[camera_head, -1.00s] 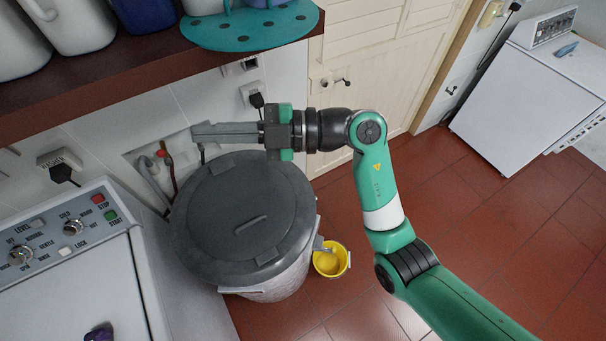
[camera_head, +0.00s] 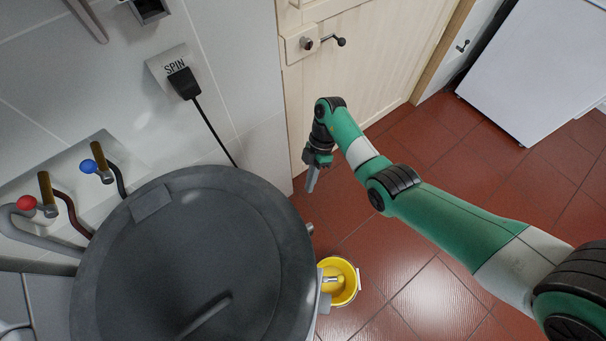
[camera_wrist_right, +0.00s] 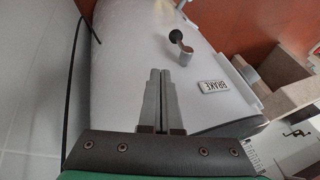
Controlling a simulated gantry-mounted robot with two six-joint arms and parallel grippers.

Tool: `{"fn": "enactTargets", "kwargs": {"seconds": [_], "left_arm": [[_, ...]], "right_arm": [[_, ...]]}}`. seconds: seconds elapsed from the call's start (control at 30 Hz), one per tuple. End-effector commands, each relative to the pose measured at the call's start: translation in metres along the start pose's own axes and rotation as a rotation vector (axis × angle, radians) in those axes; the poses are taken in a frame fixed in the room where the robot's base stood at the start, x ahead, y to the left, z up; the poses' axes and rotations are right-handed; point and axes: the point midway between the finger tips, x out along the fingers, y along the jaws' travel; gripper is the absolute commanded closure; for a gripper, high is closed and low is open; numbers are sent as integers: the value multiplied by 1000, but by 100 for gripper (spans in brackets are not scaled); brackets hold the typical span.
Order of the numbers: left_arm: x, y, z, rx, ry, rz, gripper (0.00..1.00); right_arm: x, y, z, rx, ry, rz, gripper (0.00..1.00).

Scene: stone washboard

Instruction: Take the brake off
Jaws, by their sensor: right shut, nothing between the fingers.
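The brake lever (camera_wrist_right: 180,47), a short grey stub with a black knob, sticks out of the white side of the spin drum in the right wrist view. A label reading BRAKE (camera_wrist_right: 214,93) sits beside it. The drum's dark grey lid (camera_head: 255,235) fills the lower left of the head view. My right gripper (camera_head: 310,187) is shut and empty, pointing down beside the drum. In the right wrist view its closed fingertips (camera_wrist_right: 157,72) are short of the lever and appear apart from it. My left gripper is not in view.
A yellow bucket (camera_head: 349,285) stands on the red tiled floor by the drum. A SPIN socket with a black plug (camera_head: 184,83) is on the wall, its cord hanging behind the drum. Red and blue taps (camera_head: 88,166) are at left. Floor to the right is clear.

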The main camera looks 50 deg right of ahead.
Motion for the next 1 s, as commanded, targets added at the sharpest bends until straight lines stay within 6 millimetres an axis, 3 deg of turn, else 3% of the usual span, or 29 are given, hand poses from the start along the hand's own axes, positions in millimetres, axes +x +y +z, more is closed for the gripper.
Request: {"fn": "enactTargets", "kwargs": {"seconds": [0.03, 0.1, 0.57, 0.77, 1.0], "left_arm": [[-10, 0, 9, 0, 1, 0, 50], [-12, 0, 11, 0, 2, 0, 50], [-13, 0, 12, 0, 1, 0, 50], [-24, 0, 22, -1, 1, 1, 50], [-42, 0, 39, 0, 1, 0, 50]], "right_arm": [[11, 5, 9, 8, 4, 4, 100], [12, 7, 12, 14, 7, 8, 100], [15, 7, 12, 15, 8, 10, 100], [47, 8, 13, 14, 8, 9, 100], [102, 9, 13, 13, 8, 9, 100]]}}
